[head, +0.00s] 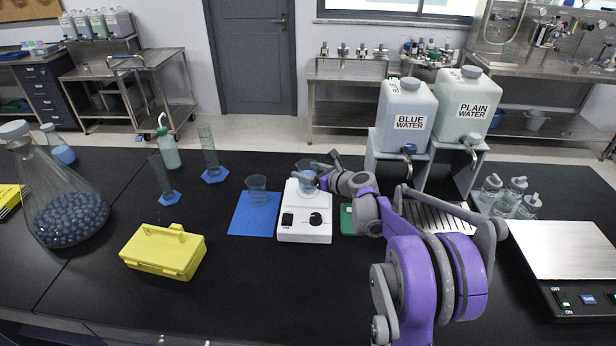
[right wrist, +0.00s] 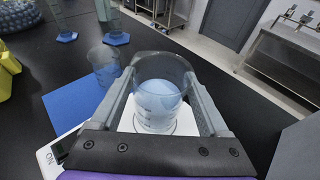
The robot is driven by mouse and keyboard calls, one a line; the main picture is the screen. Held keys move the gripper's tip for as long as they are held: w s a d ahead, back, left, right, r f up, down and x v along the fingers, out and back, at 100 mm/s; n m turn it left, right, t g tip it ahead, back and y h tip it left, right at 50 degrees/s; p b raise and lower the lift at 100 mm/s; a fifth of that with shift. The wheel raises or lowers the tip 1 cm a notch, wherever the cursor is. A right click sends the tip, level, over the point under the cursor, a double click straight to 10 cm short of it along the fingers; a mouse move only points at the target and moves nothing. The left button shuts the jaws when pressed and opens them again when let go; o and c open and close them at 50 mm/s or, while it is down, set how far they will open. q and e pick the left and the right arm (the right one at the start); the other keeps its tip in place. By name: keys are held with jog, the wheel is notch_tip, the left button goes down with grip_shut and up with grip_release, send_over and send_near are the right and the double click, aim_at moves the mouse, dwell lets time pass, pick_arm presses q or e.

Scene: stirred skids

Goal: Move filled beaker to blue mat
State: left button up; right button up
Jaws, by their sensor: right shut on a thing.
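The filled beaker (right wrist: 157,105) holds pale blue liquid and stands upright between the fingers of my right gripper (right wrist: 160,95), which is shut on it. In the head view the beaker (head: 307,180) is over the white stirrer plate (head: 304,222), partly hidden by my right gripper (head: 318,177). I cannot tell whether its base touches the plate. The blue mat (head: 246,222) lies just left of the stirrer. Another clear beaker (head: 257,190) stands on the mat's back part and seems empty. It also shows in the right wrist view (right wrist: 104,66). My left gripper is not in view.
A yellow case (head: 163,252) lies left of the mat. Two graduated cylinders (head: 208,152) and a wash bottle (head: 168,146) stand behind it. A large flask (head: 62,205) is far left. Water tanks (head: 406,115), bottles (head: 512,190) and a balance (head: 566,250) are at right.

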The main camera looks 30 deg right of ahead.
notch_tip(320, 180, up, 7)
jog(key=a+f+b, duration=0.2)
jog(key=a+b, duration=0.3)
jog(key=a, duration=0.5)
jog(key=a+f+b, duration=0.3)
jog(key=a+b, duration=0.1)
jog(key=a, duration=0.5)
jog(key=f, duration=0.9)
jog(key=shift+w+b, duration=0.2)
jog(key=shift+b, duration=0.2)
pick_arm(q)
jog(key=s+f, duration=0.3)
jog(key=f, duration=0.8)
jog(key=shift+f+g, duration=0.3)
pick_arm(e)
jog(key=shift+f, duration=0.1)
jog(key=shift+f, duration=0.15)
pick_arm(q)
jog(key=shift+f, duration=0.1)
pick_arm(e)
jog(key=o, duration=1.4)
